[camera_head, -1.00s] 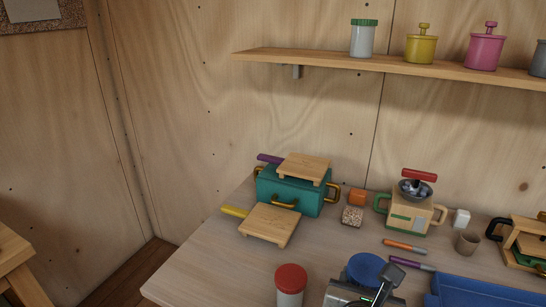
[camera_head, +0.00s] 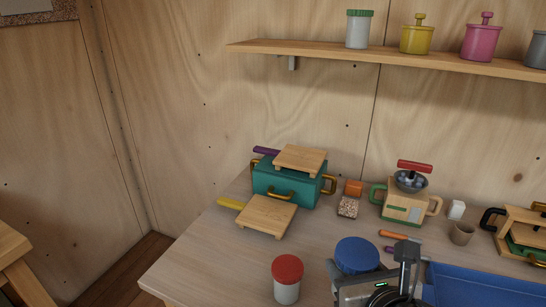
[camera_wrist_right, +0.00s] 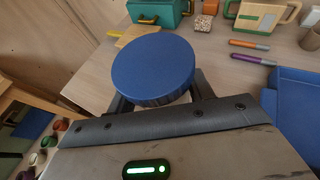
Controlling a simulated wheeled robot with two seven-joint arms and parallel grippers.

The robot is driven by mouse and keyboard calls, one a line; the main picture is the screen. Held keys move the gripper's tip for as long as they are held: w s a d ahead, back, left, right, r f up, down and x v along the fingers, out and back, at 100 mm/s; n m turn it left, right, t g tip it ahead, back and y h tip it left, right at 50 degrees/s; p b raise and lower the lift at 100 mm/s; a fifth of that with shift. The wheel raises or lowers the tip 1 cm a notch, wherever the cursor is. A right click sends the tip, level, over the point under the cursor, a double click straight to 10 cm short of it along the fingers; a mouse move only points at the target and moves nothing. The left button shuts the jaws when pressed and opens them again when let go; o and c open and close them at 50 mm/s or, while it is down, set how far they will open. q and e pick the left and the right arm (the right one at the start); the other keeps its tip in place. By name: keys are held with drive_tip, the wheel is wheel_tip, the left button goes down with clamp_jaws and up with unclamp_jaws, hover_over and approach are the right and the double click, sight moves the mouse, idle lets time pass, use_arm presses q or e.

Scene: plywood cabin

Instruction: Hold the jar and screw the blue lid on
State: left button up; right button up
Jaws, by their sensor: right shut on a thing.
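The blue lid (camera_head: 357,254) is a round, ribbed-edged disc at the bottom centre of the head view. It also fills the middle of the right wrist view (camera_wrist_right: 152,66), facing up. My right gripper (camera_wrist_right: 160,98) is shut on it, with dark fingers on both sides of its rim. My left gripper is out of view.
A blue tray (camera_head: 480,285) lies close on the right. Behind are a teal pot (camera_head: 285,188), a wooden board (camera_head: 266,215), a beige machine (camera_head: 405,207), markers (camera_head: 398,235) and a cup (camera_head: 462,233). A shelf (camera_head: 300,49) holds several containers. Table left of the red-lidded jar is clear.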

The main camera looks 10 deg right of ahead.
drive_tip(key=w+a+r+n+g+y, duration=0.1)
drive_tip(key=a+n+g+y, duration=0.2)
drive_tip(key=a+n+y, duration=0.5)
drive_tip(key=a, duration=0.6)
drive_tip(key=shift+y, duration=0.4)
